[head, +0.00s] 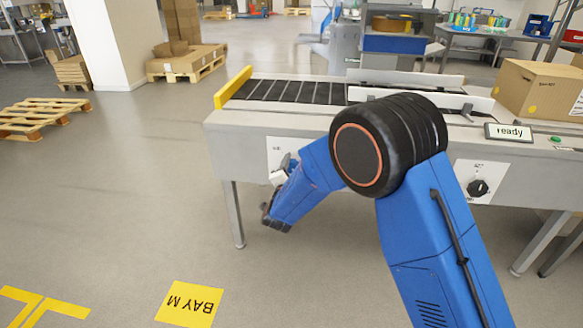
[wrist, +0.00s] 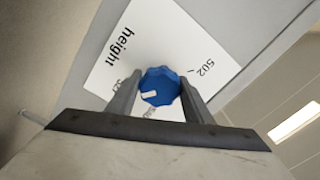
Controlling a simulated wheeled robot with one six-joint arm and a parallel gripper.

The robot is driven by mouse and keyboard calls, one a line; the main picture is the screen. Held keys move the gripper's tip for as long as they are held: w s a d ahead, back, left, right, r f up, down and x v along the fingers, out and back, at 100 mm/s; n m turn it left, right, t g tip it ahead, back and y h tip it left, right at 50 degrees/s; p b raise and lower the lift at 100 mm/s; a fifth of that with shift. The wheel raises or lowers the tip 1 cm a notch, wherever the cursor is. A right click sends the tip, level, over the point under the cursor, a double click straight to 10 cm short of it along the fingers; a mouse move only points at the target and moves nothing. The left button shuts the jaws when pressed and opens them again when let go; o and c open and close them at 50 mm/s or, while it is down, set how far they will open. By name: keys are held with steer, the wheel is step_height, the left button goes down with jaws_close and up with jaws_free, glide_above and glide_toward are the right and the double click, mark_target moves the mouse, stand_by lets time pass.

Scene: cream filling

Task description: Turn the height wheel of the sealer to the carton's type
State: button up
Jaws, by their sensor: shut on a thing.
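In the wrist view the height wheel (wrist: 160,84) is a blue faceted knob with a white pointer mark on its lower left part. It sits on a white plate (wrist: 153,40) printed "height", with "502" at the right; other labels are partly hidden by my fingers. My gripper (wrist: 157,95) has its two grey fingers on either side of the wheel, shut on it. In the head view my gripper (head: 279,173) is at the front of the sealer (head: 245,140), and the wheel is hidden there. The carton (head: 535,85) is brown with a yellow dot and stands at the right.
A display (head: 508,131) reads "ready". A black knob (head: 478,187) is on a second white plate to the right. A yellow bar (head: 233,87) ends the roller conveyor at the left. The floor left of the sealer is clear up to pallets (head: 40,117).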

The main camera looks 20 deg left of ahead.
steer(key=shift+f, duration=0.1)
stand_by(0.3)
steer(key=shift+m, duration=0.3)
steer(key=o, duration=1)
steer(key=shift+o, duration=0.2)
steer(key=shift+s, duration=0.1)
steer(key=v, duration=1.7)
steer(key=shift+s, duration=0.2)
